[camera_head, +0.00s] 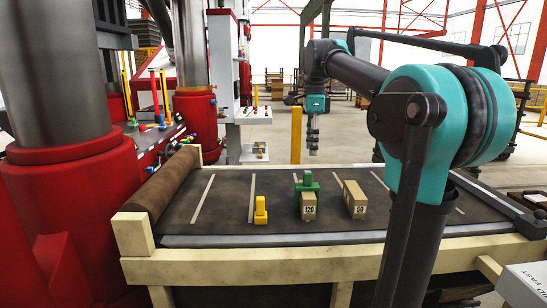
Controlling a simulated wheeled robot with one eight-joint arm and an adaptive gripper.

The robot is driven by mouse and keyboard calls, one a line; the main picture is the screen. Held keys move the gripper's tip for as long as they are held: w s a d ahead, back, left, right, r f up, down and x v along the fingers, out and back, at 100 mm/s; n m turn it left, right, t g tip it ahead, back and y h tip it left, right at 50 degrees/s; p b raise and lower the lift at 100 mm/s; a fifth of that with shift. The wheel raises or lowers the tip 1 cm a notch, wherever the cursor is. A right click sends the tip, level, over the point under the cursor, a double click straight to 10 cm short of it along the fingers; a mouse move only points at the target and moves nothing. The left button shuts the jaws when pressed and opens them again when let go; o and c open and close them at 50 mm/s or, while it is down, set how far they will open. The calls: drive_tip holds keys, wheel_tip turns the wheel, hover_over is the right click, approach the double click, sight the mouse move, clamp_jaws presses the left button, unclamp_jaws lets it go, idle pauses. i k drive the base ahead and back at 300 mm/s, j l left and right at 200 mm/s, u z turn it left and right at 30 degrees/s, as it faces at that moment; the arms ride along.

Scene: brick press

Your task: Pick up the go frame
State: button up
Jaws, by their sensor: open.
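My gripper (313,148) hangs pointing down above the far side of the dark table (225,205), well clear of everything on it. It is small in the picture, open, and nothing shows between its fingers. A green frame-like piece (307,181) stands on the table, partly hidden by a tan block marked 120 (308,207) in front of it. A yellow piece (261,212) with a narrower upright top stands to the left. I see no writing on the green or yellow piece, so I cannot tell by label which is the go frame.
A tan block marked 50 (355,200) sits right of the 120 block. A brown roller (161,186) lies along the table's left edge. Red press columns (70,205) stand at left. A yellow post (296,135) stands behind the table. The table's left part is clear.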

sight(307, 185)
drive_tip(key=k, duration=0.85)
